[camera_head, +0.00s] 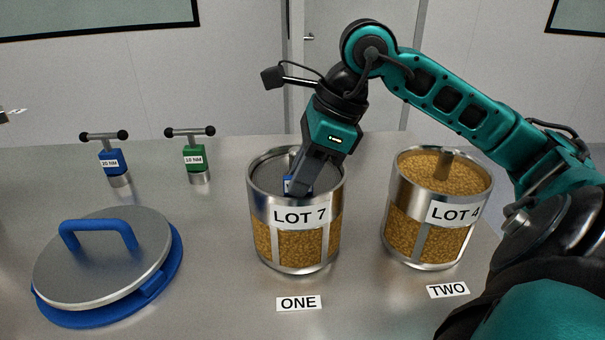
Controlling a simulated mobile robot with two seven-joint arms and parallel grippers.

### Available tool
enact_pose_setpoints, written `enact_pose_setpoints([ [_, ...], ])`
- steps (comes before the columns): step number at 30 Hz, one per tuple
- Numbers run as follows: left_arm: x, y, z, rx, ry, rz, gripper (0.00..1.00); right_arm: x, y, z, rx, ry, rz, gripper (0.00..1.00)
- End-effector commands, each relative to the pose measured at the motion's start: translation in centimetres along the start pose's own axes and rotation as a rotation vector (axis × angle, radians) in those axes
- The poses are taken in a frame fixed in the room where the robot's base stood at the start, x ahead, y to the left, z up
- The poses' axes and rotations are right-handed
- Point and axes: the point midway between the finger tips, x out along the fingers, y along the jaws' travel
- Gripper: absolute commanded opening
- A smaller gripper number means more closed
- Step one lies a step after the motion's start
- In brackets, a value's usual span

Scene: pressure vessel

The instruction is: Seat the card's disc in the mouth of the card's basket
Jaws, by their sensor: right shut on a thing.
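The LOT 7 basket (295,250) stands upright behind the ONE label, its clear lower wall showing golden granules. A grey disc (268,170) lies inside its mouth, below the rim; whether it is level all round is hidden. My right gripper (297,188) reaches down into this mouth and is shut on a small blue part with a white tag at the disc's middle, mostly hidden by the fingers. The LOT 4 basket (408,237) stands to the right behind the TWO label, its granules uncovered around a central post. No card is readable here.
A round metal lid (105,262) with a blue handle and blue rim lies at the front left. A blue 25 NM T-handle tool (112,160) and a green 10 NM one (193,157) stand behind it. Bare table lies between lid and LOT 7.

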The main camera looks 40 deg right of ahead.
Motion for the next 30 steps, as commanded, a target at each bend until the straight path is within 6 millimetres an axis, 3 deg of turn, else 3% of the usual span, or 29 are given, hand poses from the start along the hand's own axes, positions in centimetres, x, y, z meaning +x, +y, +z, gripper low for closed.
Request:
enact_pose_setpoints([
  [1,0.21,-0.01,0.30,-0.001,0.000,0.000,0.43,0.90,0.32,-0.49,0.002,0.017,0.018,0.00],
  [16,0.73,-0.03,0.24,-0.003,0.010,-0.001,0.43,1.45,0.45,-0.74,0.001,0.019,0.023,0.00],
  [17,0.74,-0.03,0.21,-0.003,0.011,-0.001,0.43,1.46,0.45,-0.74,0.001,0.019,0.023,0.15],
  [24,0.80,-0.04,0.13,-0.002,0.013,-0.001,0.43,1.50,0.52,-0.73,0.000,0.019,0.025,0.38],
  [26,0.80,-0.04,0.14,-0.002,0.013,-0.001,0.43,1.50,0.56,-0.72,0.000,0.018,0.027,0.44],
  [30,0.79,-0.03,0.16,-0.002,0.012,-0.001,0.43,1.51,0.62,-0.71,-0.001,0.018,0.028,0.44],
])
